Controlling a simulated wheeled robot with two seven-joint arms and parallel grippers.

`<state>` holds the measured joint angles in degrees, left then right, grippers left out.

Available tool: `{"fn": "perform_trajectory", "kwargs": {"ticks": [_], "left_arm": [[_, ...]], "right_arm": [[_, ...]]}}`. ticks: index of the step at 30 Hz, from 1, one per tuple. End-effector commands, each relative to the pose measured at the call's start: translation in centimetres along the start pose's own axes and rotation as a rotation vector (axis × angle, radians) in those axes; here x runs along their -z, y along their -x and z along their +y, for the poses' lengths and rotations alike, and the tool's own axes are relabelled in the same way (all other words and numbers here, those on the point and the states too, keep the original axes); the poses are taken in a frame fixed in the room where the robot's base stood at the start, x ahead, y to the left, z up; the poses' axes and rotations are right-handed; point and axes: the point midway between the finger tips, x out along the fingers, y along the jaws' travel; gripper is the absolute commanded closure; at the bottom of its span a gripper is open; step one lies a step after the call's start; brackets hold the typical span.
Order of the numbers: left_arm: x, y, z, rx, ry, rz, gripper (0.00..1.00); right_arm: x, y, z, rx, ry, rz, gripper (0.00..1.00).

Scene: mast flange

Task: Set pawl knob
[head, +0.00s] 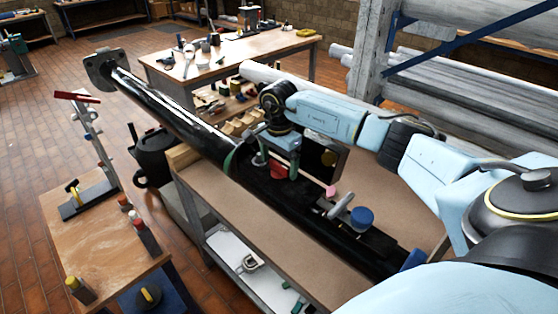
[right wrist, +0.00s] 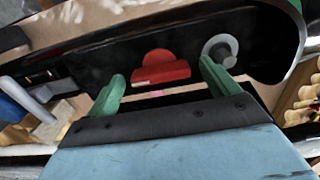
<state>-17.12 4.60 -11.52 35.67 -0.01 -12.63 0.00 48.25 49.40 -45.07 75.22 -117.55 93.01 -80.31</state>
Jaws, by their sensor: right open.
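A red knob or lever (right wrist: 160,68), which looks like the pawl knob, sits on a black housing (right wrist: 110,60) in the right wrist view. In the head view it shows as a red spot (head: 279,169) below my gripper. My right gripper (head: 277,163) is open, its green fingers pointing down at the black mast assembly (head: 180,105). In the right wrist view the gripper (right wrist: 163,80) has one finger on each side of the red knob, with gaps; contact is not visible. The right finger partly overlaps a grey round boss (right wrist: 220,50). My left gripper is out of view.
The mast lies along a bench (head: 255,235), its plate flange (head: 104,69) overhanging at upper left. A blue cap (head: 361,218) and grey cylinder (head: 341,203) are right of the gripper. A wooden side table (head: 100,235) holds bottles. Stacked grey pipes (head: 470,85) are behind my arm.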

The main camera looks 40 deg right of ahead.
Motion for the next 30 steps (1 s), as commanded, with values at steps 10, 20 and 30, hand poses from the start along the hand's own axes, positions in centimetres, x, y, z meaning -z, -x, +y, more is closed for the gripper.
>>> {"fn": "perform_trajectory", "kwargs": {"ticks": [10, 20, 30], "left_arm": [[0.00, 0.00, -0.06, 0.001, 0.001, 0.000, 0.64], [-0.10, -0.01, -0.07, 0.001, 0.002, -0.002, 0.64], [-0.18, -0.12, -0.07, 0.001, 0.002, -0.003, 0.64]], "right_arm": [[0.01, -0.02, 0.00, 0.000, 0.000, 0.000, 0.28], [0.03, 0.01, 0.00, 0.000, -0.002, 0.000, 0.57], [0.10, 0.05, 0.01, -0.001, -0.107, 0.002, 0.57]]}}
